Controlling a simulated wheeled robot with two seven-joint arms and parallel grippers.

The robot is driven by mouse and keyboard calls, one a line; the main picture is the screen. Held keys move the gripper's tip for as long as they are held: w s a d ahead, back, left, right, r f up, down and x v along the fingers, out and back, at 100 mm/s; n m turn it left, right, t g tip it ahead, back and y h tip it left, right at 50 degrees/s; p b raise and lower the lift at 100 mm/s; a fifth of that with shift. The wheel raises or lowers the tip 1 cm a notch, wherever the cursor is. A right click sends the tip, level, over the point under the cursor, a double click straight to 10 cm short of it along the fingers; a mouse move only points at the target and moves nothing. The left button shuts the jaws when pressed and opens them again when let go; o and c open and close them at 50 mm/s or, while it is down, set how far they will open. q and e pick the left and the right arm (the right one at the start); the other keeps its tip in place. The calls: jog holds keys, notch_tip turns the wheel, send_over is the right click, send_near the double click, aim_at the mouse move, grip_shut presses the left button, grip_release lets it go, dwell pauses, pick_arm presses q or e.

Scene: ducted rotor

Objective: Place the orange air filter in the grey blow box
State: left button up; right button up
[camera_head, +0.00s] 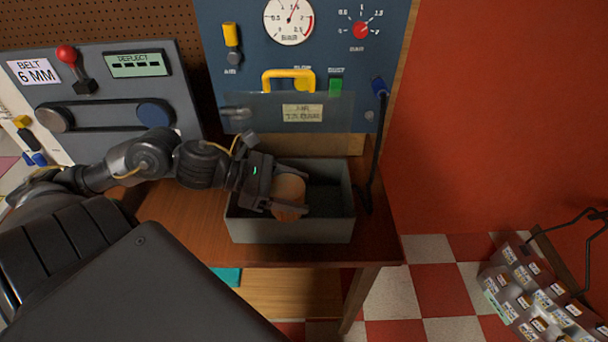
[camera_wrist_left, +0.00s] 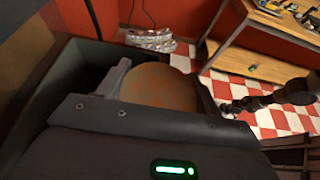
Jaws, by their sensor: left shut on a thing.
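The orange air filter (camera_head: 289,190) is a rounded, dusty orange piece. My left gripper (camera_head: 287,208) is shut on it, with a finger on either side. The filter is over the grey blow box (camera_head: 290,231), an open-topped box on the wooden table; I cannot tell whether it touches the box's floor. In the left wrist view the filter (camera_wrist_left: 160,88) sits between the fingers, and a dark wall of the box (camera_wrist_left: 62,85) shows at the left. My right gripper is not clearly in view.
A blue panel (camera_head: 225,75) with a gauge, yellow handle and clear flap stands behind the box. A black hose (camera_head: 374,150) hangs at the box's right. A belt panel (camera_head: 110,95) stands at the left. A rack of labelled boxes (camera_head: 540,295) is at the lower right.

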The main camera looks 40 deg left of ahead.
pick_arm(q)
jog(key=shift+w+a+f+b, duration=0.15)
jog(key=shift+w+f+b, duration=0.2)
jog(key=shift+w, duration=0.15)
jog(key=w+f+p, duration=0.1)
jog(key=w+f, duration=0.2)
jog(key=w, duration=0.1)
jog(key=w+a+f+p, duration=0.1)
jog(key=w+f+p, duration=0.1)
jog(key=w+f, duration=0.1)
jog(key=w+a+f+p, duration=0.1)
jog(key=w+f+p, duration=0.1)
jog(key=w, duration=0.3)
jog(key=shift+w+f, duration=0.2)
jog(key=shift+f, duration=0.3)
notch_tip(320, 180, down, 3)
jog(key=shift+r+p, duration=0.15)
jog(key=shift+p, duration=1.1)
jog(key=shift+f, duration=0.2)
pick_arm(e)
notch_tip(320, 180, up, 6)
jog(key=s, duration=0.2)
pick_arm(q)
jog(key=shift+f, duration=0.1)
